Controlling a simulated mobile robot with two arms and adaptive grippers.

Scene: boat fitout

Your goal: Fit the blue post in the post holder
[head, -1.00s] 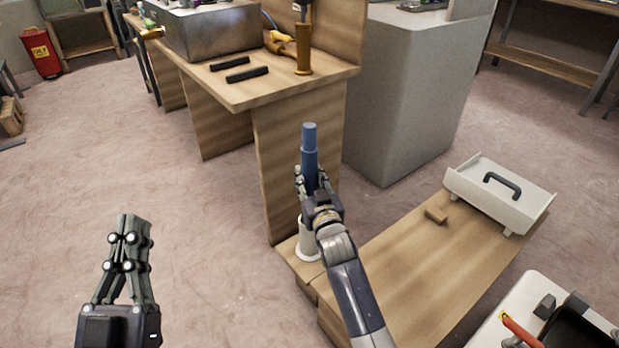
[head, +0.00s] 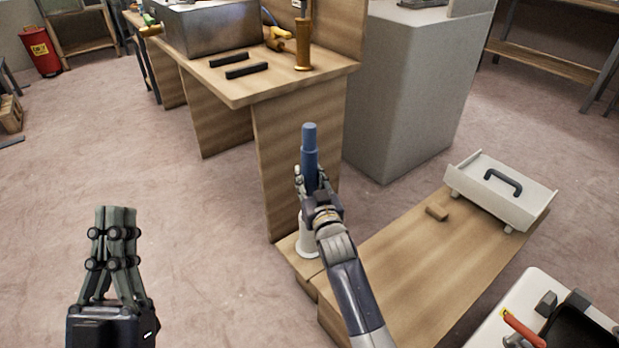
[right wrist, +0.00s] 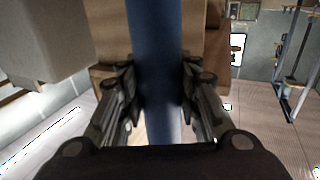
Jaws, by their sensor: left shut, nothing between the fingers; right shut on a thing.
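The blue post (head: 309,146) stands upright in my right gripper (head: 311,182), which is shut around it. It also fills the middle of the right wrist view (right wrist: 155,60), between the two fingers (right wrist: 160,92). The white post holder (head: 307,243) stands on the left end of the low wooden bench, directly below the gripper. My right gripper and arm partly cover the holder, and I cannot tell whether the post's lower end is inside it. My left gripper (head: 114,212) is shut and empty, over bare floor at the lower left.
The low bench (head: 420,270) bears a small wooden block (head: 437,212) and a white tray with a dark handle (head: 500,190). A wooden workbench (head: 240,92) stands just behind the post, with a grey cabinet (head: 400,90) beside it.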

